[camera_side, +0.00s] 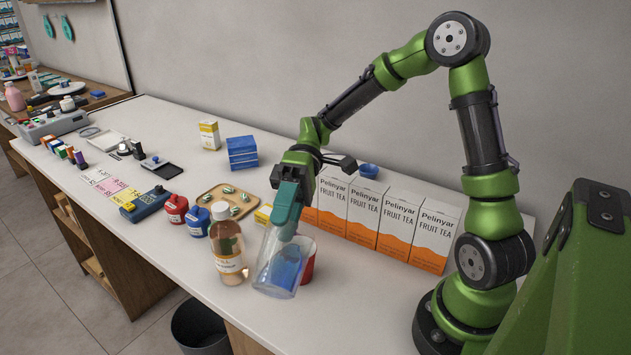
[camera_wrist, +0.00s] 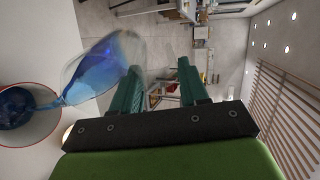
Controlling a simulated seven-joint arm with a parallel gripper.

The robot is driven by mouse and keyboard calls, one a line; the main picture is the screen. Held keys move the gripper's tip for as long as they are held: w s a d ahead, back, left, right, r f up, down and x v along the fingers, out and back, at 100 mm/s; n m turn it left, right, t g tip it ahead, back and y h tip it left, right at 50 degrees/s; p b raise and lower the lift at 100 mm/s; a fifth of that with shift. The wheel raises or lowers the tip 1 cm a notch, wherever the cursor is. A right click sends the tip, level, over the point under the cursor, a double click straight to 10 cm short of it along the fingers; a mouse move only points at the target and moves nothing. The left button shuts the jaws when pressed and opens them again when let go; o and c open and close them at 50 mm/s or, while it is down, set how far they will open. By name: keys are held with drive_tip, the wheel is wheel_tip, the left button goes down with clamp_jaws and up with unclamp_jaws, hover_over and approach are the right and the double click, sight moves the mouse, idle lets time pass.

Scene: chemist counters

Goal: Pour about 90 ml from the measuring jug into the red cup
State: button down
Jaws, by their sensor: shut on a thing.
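The clear measuring jug (camera_side: 268,278) holds blue liquid and is tilted in my gripper (camera_side: 287,212), near the counter's front edge. It also shows in the wrist view (camera_wrist: 108,62), where blue liquid reaches its lip and a thin blue stream runs into the red cup (camera_wrist: 55,88). Blue liquid lies in the cup; I cannot read its amount. In the side view the red cup (camera_side: 308,262) stands behind the jug, partly hidden by it. My gripper's green fingers (camera_wrist: 162,88) are shut on the jug; the grip itself is partly hidden.
An amber bottle (camera_side: 228,242) stands close left of the jug. Fruit tea boxes (camera_side: 375,212) line up behind. A wooden tray (camera_side: 212,196), a red jar (camera_side: 176,209) and a blue jar (camera_side: 197,221) stand further left. A dark bin (camera_side: 200,328) is on the floor below.

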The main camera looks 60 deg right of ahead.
sight(268, 280)
drive_tip(key=a+h, duration=0.1)
drive_tip(key=s+a+f+t+h, duration=0.1)
drive_tip(key=a+h, duration=0.1)
drive_tip(key=shift+f, duration=0.2)
drive_tip(key=shift+s+a+f+t+h, duration=0.15)
drive_tip(key=shift+a+f+t+h, duration=0.1)
drive_tip(key=shift+a+f+h, duration=0.25)
drive_tip(key=shift+s+a+f+t+h, duration=0.1)
drive_tip(key=shift+a+f+t+h, duration=0.2)
drive_tip(key=shift+h, duration=0.4)
drive_tip(key=shift+f+b, duration=0.1)
drive_tip(key=shift+b, duration=0.2)
idle(0.7)
drive_tip(key=a+f+h, duration=0.1)
drive_tip(key=s+a+f+h+b, duration=0.1)
drive_tip(key=a, duration=0.1)
drive_tip(key=a+f+t+h, duration=0.1)
drive_tip(key=shift+s+a+f+h, duration=0.2)
drive_tip(key=shift+s+f+h, duration=0.1)
drive_tip(key=shift+s, duration=0.05)
drive_tip(key=shift+s+a+f+t+h+b, duration=0.25)
drive_tip(key=shift+a+f+t+h+b, duration=0.15)
drive_tip(key=shift+a+h, duration=0.3)
drive_tip(key=shift+s+a+f+t+h+b, duration=0.15)
drive_tip(key=shift+s+a+f+h+b, duration=0.15)
drive_tip(key=shift+a+f+h, duration=0.3)
drive_tip(key=shift+s+a+f+t+h+b, duration=0.2)
drive_tip(key=shift+a+f+t+h+b, duration=0.15)
drive_tip(key=shift+a+h, duration=0.45)
